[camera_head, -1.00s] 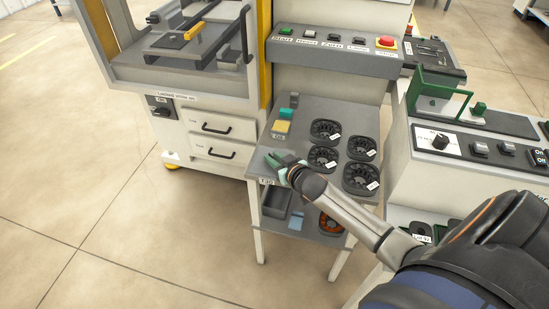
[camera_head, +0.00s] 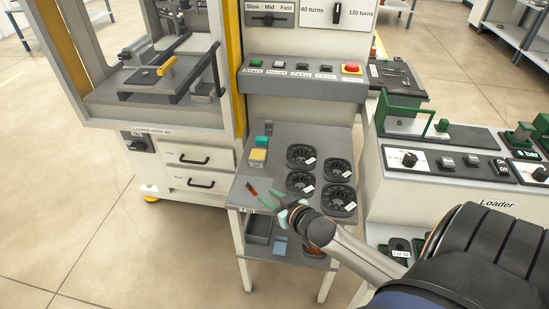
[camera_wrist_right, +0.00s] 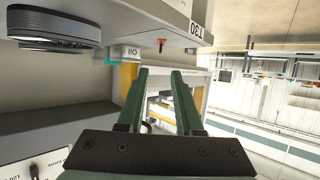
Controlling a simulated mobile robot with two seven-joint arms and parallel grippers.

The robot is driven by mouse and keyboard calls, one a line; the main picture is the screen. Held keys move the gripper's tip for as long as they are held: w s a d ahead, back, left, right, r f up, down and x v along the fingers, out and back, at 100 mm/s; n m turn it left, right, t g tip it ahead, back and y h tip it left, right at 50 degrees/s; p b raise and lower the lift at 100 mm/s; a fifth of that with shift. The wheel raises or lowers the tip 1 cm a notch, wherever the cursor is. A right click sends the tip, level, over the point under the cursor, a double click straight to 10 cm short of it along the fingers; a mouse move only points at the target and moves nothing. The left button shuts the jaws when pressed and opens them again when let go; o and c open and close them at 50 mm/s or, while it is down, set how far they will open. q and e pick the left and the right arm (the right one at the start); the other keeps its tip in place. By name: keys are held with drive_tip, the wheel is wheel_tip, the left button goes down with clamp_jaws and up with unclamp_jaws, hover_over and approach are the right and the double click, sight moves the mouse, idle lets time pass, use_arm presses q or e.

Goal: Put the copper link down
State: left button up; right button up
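The copper link (camera_head: 251,188) is a small reddish strip lying on the front left corner of the grey table (camera_head: 240,195). My right gripper (camera_head: 272,203) has green fingers and is just right of and nearer than the link, apart from it. In the right wrist view the two fingers (camera_wrist_right: 160,98) stand apart with nothing between them. A small orange-brown piece, seemingly the link (camera_wrist_right: 162,44), shows beyond the fingertips at the table edge. My left gripper is not in view.
Several black round stators (camera_head: 302,156) fill the table's right part. Yellow and teal blocks (camera_head: 257,156) stand behind the link. A lower shelf holds a grey bin (camera_head: 258,230). A button panel (camera_head: 305,72) stands behind, and a loader bench (camera_head: 450,160) is at right.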

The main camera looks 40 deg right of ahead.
drive_tip(key=s+a+f+n+g+y, duration=0.1)
drive_tip(key=s+a+f+g, duration=0.1)
drive_tip(key=s+a+f, duration=0.3)
drive_tip(key=s+a+f+n+g+y, duration=0.2)
drive_tip(key=s+a+f, duration=0.3)
drive_tip(key=s+a, duration=0.7)
drive_tip(key=shift+s+a+f+y, duration=0.25)
drive_tip(key=shift+s+a+y, duration=0.05)
drive_tip(key=shift+s+a, duration=0.05)
drive_tip(key=shift+r, duration=0.1)
wheel_tip(320, 180, up, 4)
drive_tip(key=p, duration=0.4)
